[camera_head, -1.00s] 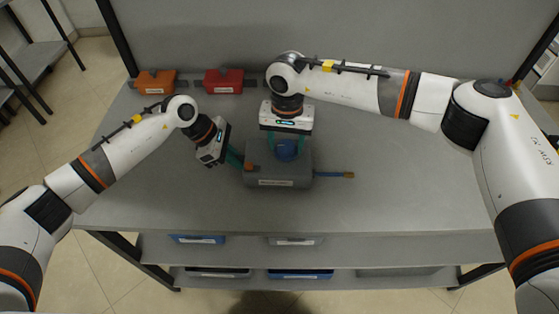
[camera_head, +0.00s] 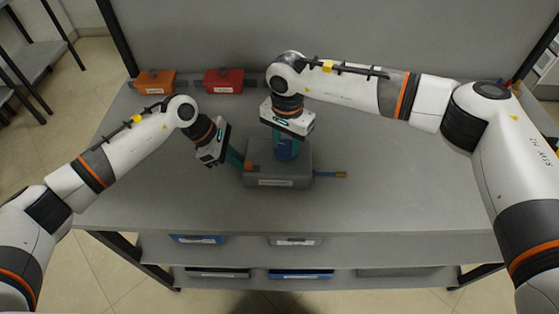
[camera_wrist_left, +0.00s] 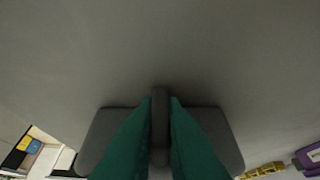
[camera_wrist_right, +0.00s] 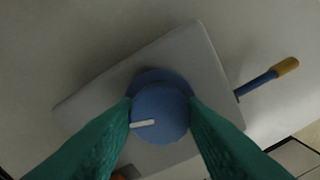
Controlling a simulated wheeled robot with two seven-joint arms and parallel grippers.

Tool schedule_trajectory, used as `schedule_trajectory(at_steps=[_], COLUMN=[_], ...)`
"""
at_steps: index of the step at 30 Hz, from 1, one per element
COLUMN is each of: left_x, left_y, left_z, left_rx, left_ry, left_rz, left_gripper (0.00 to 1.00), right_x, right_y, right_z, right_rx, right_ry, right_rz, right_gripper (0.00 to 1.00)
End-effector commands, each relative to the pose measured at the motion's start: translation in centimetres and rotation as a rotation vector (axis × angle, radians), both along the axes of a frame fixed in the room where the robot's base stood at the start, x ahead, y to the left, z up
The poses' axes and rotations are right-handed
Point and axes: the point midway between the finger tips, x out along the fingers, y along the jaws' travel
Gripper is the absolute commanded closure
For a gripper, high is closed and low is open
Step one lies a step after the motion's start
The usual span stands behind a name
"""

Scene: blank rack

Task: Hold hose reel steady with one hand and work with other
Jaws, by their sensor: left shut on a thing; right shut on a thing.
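The hose reel is a grey box (camera_head: 265,180) with a pale label, standing on the grey table. A round blue knob (camera_wrist_right: 160,112) with a white mark sits on its top. A blue rod with a yellow tip (camera_head: 341,175) sticks out of its right side. My right gripper (camera_head: 286,146) comes down from above, its green fingers shut on opposite sides of the knob. My left gripper (camera_head: 238,162) reaches in from the left. In the left wrist view its green fingers are shut on a narrow dark grey upright part (camera_wrist_left: 160,105) of the reel. An orange piece (camera_head: 249,166) shows beside these fingers.
An orange bin (camera_head: 155,82) and a red bin (camera_head: 223,81) stand at the table's back left. The tabletop (camera_head: 420,190) is clear to the right and in front. Lower shelves hold several bins, one of them blue (camera_head: 198,239).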

Motion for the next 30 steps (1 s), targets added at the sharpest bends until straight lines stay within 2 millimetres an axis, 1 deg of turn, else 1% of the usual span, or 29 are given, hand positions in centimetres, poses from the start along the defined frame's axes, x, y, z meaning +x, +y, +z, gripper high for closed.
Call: schedule_trajectory(at_steps=[12, 15, 18, 21, 28, 29, 30], left_x=[-0.06, -0.06, -0.06, -0.06, -0.07, -0.07, -0.07], left_y=[-0.02, -0.02, -0.02, -0.02, -0.02, -0.02, -0.02], left_z=[-0.09, -0.09, -0.09, -0.09, -0.09, -0.09, -0.09], left_rx=[0.001, 0.001, 0.001, 0.001, 0.001, 0.001, 0.001], left_ry=[0.002, 0.002, 0.002, 0.002, 0.002, 0.002, 0.002], left_rz=[-0.001, -0.001, -0.001, -0.001, -0.001, -0.001, -0.001], left_gripper=[1.00, 1.00, 1.00, 1.00, 1.00, 1.00, 1.00], right_x=[-0.01, 0.00, 0.02, 0.03, 0.03, 0.03, 0.03], right_y=[0.00, -0.01, -0.01, -0.02, -0.02, -0.02, -0.02], right_z=[-0.04, -0.03, -0.03, -0.02, -0.02, -0.02, -0.02], right_rx=[0.001, 0.001, 0.001, 0.001, 0.001, 0.001, 0.001], right_ry=[0.001, 0.000, -0.001, -0.001, -0.001, -0.001, -0.001], right_rz=[-0.623, -0.766, -0.873, -0.925, -0.931, -0.931, -0.930], right_gripper=[0.81, 0.81, 0.81, 0.81, 0.81, 0.58, 0.51])
